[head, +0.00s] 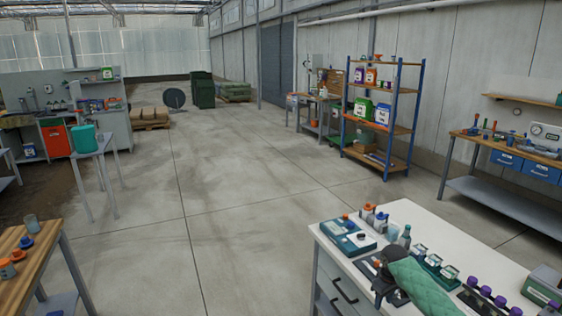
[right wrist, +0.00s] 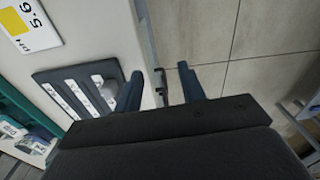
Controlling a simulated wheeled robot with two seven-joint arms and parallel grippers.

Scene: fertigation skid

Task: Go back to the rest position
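My right gripper (head: 383,287) shows in the head view as a dark shape at the end of a green padded sleeve, above the left part of the white-topped bench (head: 330,238). In the right wrist view its two blue fingers (right wrist: 160,86) stand wide apart with nothing held between them. A black slotted tray (right wrist: 60,82) with white strips lies on the bench, to the left of the fingers. My left gripper is in neither view.
The bench carries a teal case (head: 345,240), small bottles (head: 404,238), a green rack (head: 432,262) and purple-capped bottles (head: 485,291). A wooden table (head: 22,262) stands at lower left. A blue-framed shelf (head: 387,140) stands further back. The concrete floor between is clear.

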